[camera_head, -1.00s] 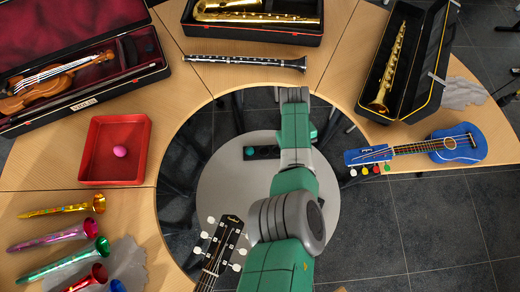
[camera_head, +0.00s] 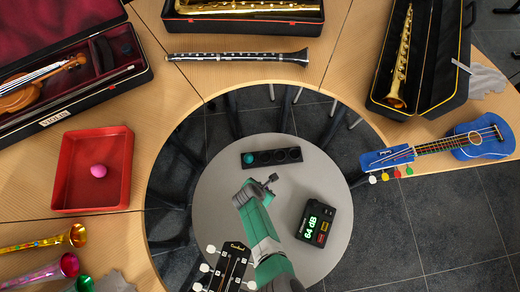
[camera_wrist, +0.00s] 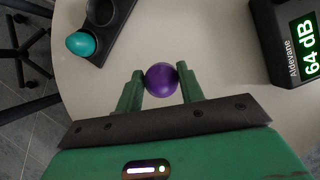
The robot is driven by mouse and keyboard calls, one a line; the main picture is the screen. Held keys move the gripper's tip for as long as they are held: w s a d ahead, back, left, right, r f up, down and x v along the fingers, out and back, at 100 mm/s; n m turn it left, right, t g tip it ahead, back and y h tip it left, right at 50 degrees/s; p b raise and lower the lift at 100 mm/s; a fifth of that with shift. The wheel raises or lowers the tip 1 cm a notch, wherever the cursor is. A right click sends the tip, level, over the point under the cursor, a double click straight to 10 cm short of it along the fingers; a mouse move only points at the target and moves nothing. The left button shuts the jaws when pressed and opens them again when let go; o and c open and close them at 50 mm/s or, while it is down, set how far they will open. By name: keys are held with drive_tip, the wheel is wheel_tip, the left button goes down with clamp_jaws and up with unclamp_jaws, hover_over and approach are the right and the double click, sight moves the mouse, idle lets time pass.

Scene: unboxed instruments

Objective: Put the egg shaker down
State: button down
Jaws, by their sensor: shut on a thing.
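A purple egg shaker (camera_wrist: 161,79) sits between the two green fingers of my gripper (camera_wrist: 162,86) in the wrist view. The fingers press it from both sides, above the round grey table. In the head view my gripper (camera_head: 258,187) is over the middle of that table, and I cannot make out the purple egg there. A black holder (camera_head: 287,155) with several round cups lies just beyond my gripper. A teal egg (camera_head: 248,158) fills its left end cup; the other cups look empty. In the wrist view the holder (camera_wrist: 121,10) and teal egg (camera_wrist: 81,43) are at upper left.
The round grey table (camera_head: 215,190) has bare room around my gripper. A black sound meter (camera_head: 322,222) reading 64 dB stands at its right. A guitar headstock (camera_head: 228,266) rises at the front. A red tray (camera_head: 122,172) with a pink egg (camera_head: 98,170) lies on the curved wooden table.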

drive_tip(key=w+b, duration=0.4)
drive_tip(key=b, duration=0.1)
drive_tip(key=w+f+b, duration=0.1)
drive_tip(key=w+b, duration=0.4)
drive_tip(key=b, duration=0.1)
drive_tip(key=w+f+b, duration=0.1)
drive_tip(key=w+b, duration=0.4)
drive_tip(key=b, duration=0.1)
drive_tip(key=shift+w+a, duration=0.1)
drive_tip(key=shift+w, duration=0.15)
drive_tip(key=shift+w+r, duration=0.3)
drive_tip(key=shift+w, duration=0.05)
drive_tip(key=shift+w+f+b, duration=0.15)
drive_tip(key=shift+b, duration=0.35)
drive_tip(key=f+b, duration=0.2)
drive_tip(key=b, duration=0.1)
drive_tip(key=f+b, duration=0.1)
drive_tip(key=shift+w+f, duration=0.25)
drive_tip(key=shift+f, duration=0.15)
drive_tip(key=c, duration=0.9)
unclamp_jaws()
drive_tip(key=shift+r, duration=0.15)
drive_tip(key=p+v, duration=0.8)
drive_tip(key=v, duration=0.4)
drive_tip(key=shift+r, duration=0.1)
